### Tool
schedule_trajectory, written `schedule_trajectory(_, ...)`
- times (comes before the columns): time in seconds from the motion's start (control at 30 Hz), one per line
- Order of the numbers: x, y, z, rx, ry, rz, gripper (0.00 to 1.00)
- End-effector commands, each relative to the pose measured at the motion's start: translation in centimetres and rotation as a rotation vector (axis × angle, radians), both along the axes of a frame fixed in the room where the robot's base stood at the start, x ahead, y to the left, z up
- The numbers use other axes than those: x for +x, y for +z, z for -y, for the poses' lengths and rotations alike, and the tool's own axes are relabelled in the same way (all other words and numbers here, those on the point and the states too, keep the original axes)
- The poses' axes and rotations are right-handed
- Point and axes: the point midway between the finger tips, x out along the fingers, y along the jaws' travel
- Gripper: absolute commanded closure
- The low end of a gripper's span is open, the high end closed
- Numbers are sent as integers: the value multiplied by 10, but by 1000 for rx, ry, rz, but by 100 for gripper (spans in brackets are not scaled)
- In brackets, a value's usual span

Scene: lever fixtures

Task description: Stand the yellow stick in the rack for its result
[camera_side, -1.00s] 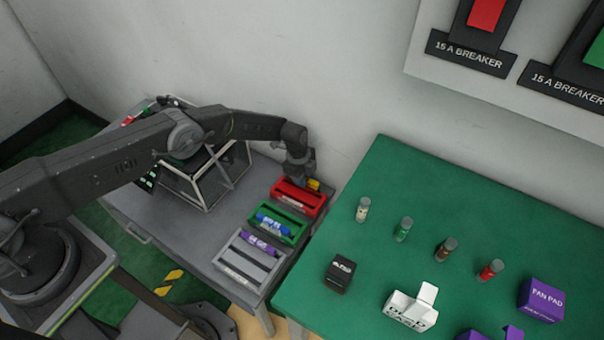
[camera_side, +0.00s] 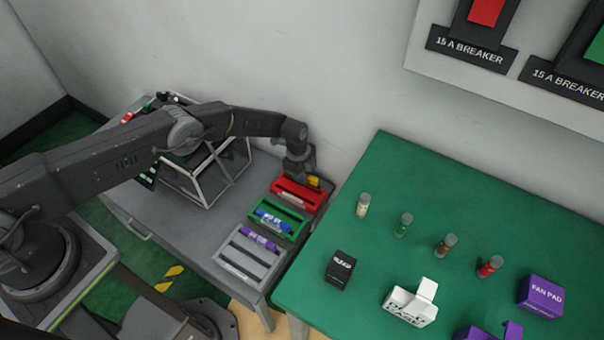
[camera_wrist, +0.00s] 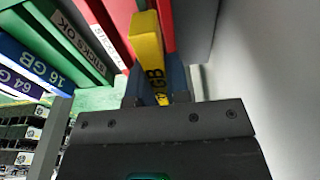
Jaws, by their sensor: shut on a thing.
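The yellow stick (camera_wrist: 147,42), with dark GB lettering, is between the fingers of my gripper (camera_wrist: 160,92) in the wrist view. My gripper is shut on it. In the side view my gripper (camera_side: 306,178) is over the right end of the red rack (camera_side: 290,194), with the yellow stick (camera_side: 313,181) showing just beside it. In the wrist view the stick's far end overlaps the red rack (camera_wrist: 120,15); I cannot tell whether it touches it or is in a slot.
The green rack (camera_wrist: 62,45), labelled STICKS OK, holds a blue 16 GB stick (camera_wrist: 35,68). The wall is close behind my gripper. A green table (camera_side: 400,170) with vials is at the right.

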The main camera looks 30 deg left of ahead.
Motion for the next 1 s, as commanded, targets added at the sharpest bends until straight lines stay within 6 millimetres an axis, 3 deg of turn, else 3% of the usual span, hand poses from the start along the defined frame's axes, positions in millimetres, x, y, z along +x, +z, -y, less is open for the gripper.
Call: schedule_trajectory(1.0, 0, -6, 0, 0, 0, 0, 100)
